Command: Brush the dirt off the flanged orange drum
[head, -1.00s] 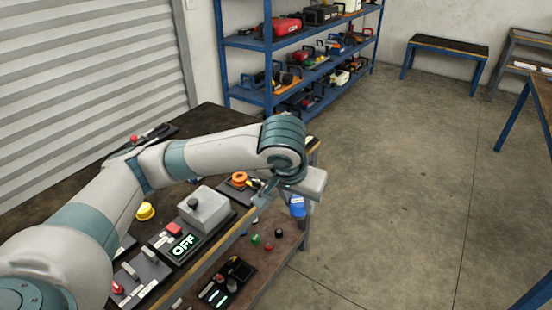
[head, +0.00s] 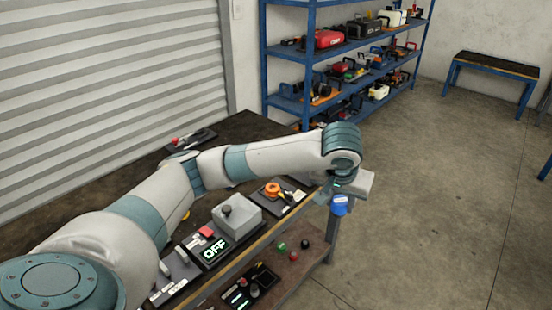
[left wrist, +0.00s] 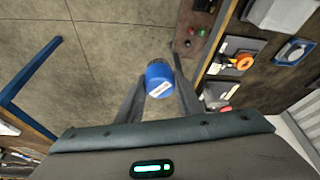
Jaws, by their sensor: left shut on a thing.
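My left gripper (head: 338,190) is shut on a blue cylinder (head: 340,205) with a white label, held past the front edge of the workbench, over the floor side. In the left wrist view the blue cylinder (left wrist: 159,78) sits between the two fingers of the gripper (left wrist: 158,92). Bristles cannot be made out. A round orange part (head: 272,188) is on a dark panel on the bench, left of the gripper and apart from it. It also shows in the left wrist view (left wrist: 244,62). I cannot tell whether it is the flanged drum, and no dirt can be made out.
The bench (head: 245,130) carries a grey box (head: 236,215) and an OFF display (head: 215,250). A lower shelf (head: 285,268) holds small coloured knobs. A blue rack (head: 268,70) with tool cases stands behind. The floor (head: 430,200) to the right is clear.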

